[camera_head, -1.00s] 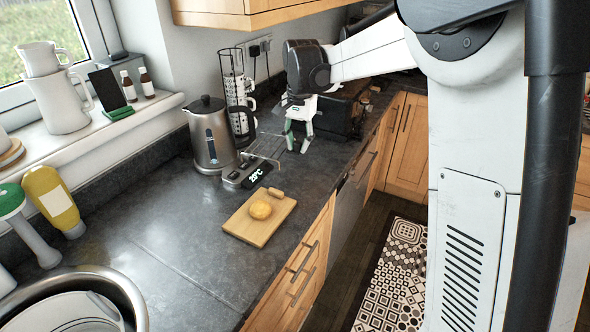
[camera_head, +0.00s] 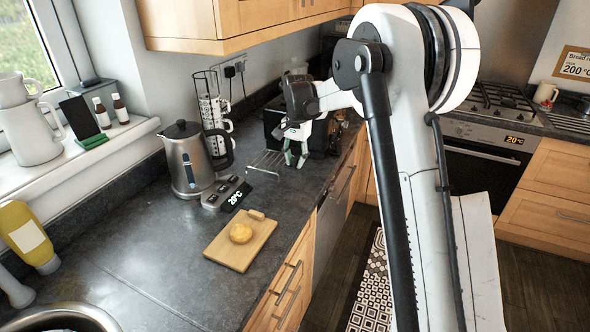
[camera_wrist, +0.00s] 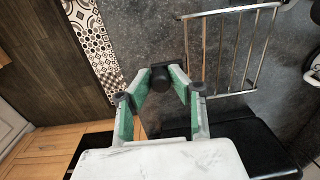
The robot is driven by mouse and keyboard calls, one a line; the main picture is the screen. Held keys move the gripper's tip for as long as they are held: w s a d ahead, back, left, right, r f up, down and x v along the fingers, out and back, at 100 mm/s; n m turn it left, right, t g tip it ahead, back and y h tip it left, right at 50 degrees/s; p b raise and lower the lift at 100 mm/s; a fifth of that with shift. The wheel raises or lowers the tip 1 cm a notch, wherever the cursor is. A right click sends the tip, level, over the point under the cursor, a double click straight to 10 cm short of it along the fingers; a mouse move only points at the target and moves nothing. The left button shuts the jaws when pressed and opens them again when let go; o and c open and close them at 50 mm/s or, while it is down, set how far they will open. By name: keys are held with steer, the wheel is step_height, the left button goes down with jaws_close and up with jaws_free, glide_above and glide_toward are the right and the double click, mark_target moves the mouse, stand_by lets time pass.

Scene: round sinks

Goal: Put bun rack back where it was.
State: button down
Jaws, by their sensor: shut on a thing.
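The bun rack (camera_head: 266,163) is a small metal wire frame with parallel bars, over the dark worktop beyond the digital scale. It also shows in the wrist view (camera_wrist: 234,48), right of the fingertips. My gripper (camera_head: 292,160) is at the rack's right side, in front of the black toaster. The exact grip is partly hidden, and I cannot tell whether the rack touches the worktop.
The black toaster (camera_head: 322,137) is close behind my gripper. The digital scale (camera_head: 222,193) and kettle (camera_head: 189,160) stand to the left. A wooden board (camera_head: 240,248) with a bun (camera_head: 240,233) lies nearer. A mug stand (camera_head: 215,122) is by the wall.

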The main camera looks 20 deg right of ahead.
steer(key=shift+f, duration=2)
steer(key=shift+f, duration=0.4)
steer(key=shift+f, duration=0.1)
steer(key=c, duration=1.6)
jaws_free()
steer(key=shift+o, duration=0.2)
